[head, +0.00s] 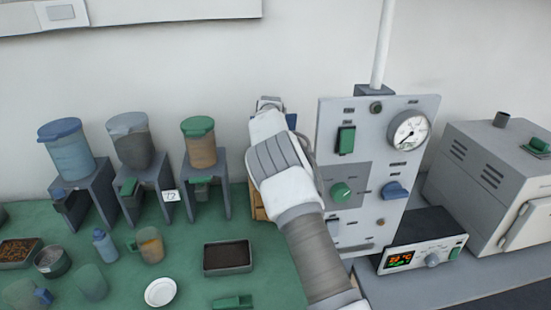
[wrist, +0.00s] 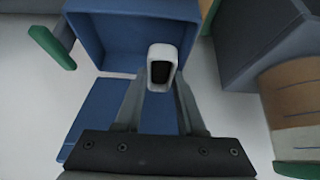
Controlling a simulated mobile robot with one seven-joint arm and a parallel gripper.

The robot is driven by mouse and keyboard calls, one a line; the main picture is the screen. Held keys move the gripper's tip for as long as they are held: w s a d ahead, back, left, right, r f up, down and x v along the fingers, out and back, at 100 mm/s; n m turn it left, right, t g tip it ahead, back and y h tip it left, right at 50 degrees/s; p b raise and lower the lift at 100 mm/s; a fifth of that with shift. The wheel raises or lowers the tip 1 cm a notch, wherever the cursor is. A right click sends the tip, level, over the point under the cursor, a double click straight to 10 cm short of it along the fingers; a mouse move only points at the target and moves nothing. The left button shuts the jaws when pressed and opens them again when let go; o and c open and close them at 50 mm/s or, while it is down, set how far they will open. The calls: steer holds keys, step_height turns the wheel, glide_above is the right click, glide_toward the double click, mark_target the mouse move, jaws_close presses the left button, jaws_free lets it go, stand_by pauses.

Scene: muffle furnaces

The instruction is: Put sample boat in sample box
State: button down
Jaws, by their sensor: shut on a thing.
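The sample boat (wrist: 161,52) is a small white, rounded piece with dark contents. My gripper (wrist: 162,90) is shut on it and holds it at the open front of a blue box, which I take to be the sample box (wrist: 95,45). A blue panel (wrist: 95,120) lies below the opening. In the wrist view the boat overlaps the box's opening; I cannot tell how deep it is or whether it touches the box. In the head view my arm hides the gripper and boat, and only a small blue patch (head: 291,121) shows behind it.
A dispenser with a green lid (head: 198,127) stands left of my arm, and a grey control panel with a gauge (head: 408,130) stands close on the right. A dark-filled tray (head: 229,270) and a white dish (head: 160,292) lie on the green mat.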

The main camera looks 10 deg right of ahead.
steer(key=d, duration=0.1)
steer(key=w+d, duration=0.1)
steer(key=d+f, duration=0.1)
steer(key=shift+w+d+f+p, duration=0.1)
steer(key=shift+w+d+p, duration=0.2)
steer(key=shift+d+p, duration=0.1)
steer(key=shift+f, duration=2.9)
steer(key=shift+f, duration=0.1)
steer(key=shift+f, duration=0.15)
steer(key=c, duration=0.5)
jaws_free()
steer(key=shift+r, duration=0.2)
